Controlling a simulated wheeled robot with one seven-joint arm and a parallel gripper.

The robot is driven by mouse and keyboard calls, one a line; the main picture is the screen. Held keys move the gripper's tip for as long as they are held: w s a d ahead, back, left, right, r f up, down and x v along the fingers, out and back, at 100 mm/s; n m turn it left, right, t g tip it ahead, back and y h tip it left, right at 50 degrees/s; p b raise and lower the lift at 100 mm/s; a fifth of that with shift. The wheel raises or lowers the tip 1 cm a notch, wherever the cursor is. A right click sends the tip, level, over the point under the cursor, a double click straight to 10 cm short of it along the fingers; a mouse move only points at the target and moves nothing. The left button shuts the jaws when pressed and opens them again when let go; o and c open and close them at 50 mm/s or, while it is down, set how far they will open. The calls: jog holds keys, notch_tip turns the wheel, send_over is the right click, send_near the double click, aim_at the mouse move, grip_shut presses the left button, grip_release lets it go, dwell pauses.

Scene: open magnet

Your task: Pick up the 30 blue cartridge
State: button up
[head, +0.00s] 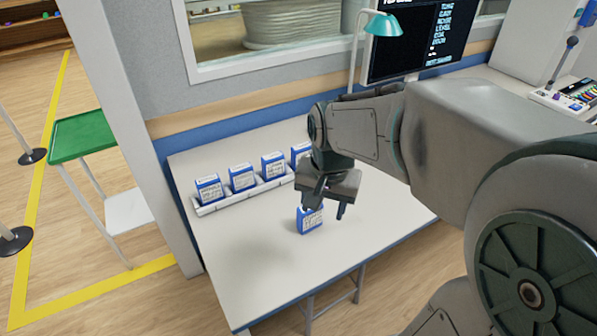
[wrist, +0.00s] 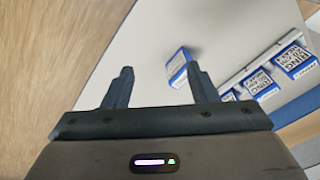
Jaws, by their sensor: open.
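A lone blue-and-white cartridge (head: 310,221) stands on the white table, apart from the rack. It also shows in the wrist view (wrist: 178,62), beyond the fingers and close to the right one, which partly covers it. Its number cannot be read. My gripper (head: 325,207) is open and empty, just above and beside this cartridge in the head view. Several similar cartridges (head: 242,178) stand in a white rack (head: 216,206) behind; I cannot tell from the head view which is the 30.
In the wrist view, racked cartridges (wrist: 299,64) lie right, with labels starting "RING". The table (head: 270,260) is clear at the front left. A wall with a window and a teal lamp (head: 384,24) stand behind. A green-topped stand (head: 84,134) is at left.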

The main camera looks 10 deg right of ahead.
aim_at(310, 217)
jog(key=w+f+m+g+p, duration=0.1)
jog(key=w+f+m+p, duration=0.15)
jog(key=w+m, duration=0.75)
jog(key=shift+n, duration=0.8)
jog(key=f, duration=0.3)
jog(key=w+f, duration=0.1)
jog(key=f, duration=0.6)
jog(key=shift+w+a, duration=0.1)
jog(key=shift+w, duration=0.3)
jog(key=shift+w+f+p, duration=0.2)
jog(key=shift+f+p, duration=0.15)
jog(key=shift+f, duration=1.9)
jog(key=c, duration=1.1)
